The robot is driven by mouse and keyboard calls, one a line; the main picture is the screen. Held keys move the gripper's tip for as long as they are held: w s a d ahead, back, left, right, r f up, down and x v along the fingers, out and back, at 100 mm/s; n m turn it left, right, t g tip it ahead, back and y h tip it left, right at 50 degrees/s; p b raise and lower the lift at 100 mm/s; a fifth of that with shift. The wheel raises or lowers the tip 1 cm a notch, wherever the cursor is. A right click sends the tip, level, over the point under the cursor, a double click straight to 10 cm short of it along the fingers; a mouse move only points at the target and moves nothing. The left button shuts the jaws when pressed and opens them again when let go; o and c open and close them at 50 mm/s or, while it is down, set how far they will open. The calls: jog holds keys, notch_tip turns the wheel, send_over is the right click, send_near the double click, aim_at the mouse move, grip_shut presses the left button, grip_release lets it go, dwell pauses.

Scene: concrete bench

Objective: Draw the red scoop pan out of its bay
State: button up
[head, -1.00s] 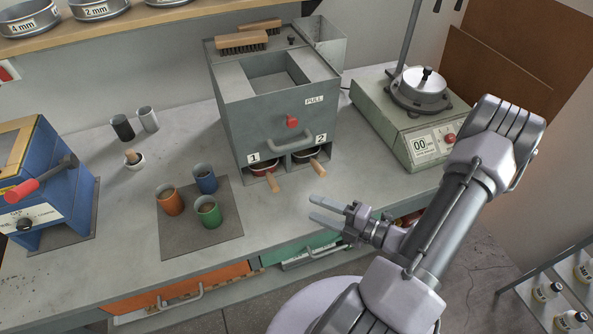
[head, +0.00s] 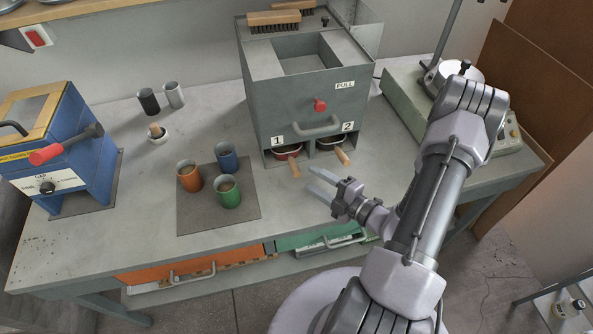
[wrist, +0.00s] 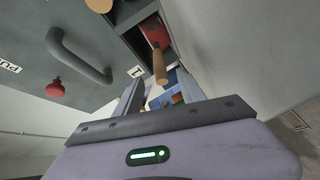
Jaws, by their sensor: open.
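The red scoop pan (head: 285,153) sits in bay 1, the left bay at the foot of the grey box (head: 310,100). Its wooden handle (head: 295,170) sticks out over the bench. In the wrist view the red pan (wrist: 155,32) shows inside its bay, handle pointing toward my gripper. My gripper (head: 315,182) is open and empty, just right of and in front of that handle, apart from it. In the wrist view the handle end is close to the space between my fingers (wrist: 160,90). Most of the pan is hidden in the bay.
A second pan with a wooden handle (head: 342,156) sits in bay 2, close on the right. A bar handle (head: 318,127) and red knob (head: 320,105) are above. Orange (head: 189,177), blue (head: 227,158) and green cups (head: 228,193) stand on a dark mat (head: 190,222) to the left.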

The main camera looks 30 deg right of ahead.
aim_at(294, 167)
jog(key=b+x, duration=0.2)
jog(key=x, duration=0.6)
jog(key=shift+w, duration=0.15)
grip_shut()
dwell(1.1)
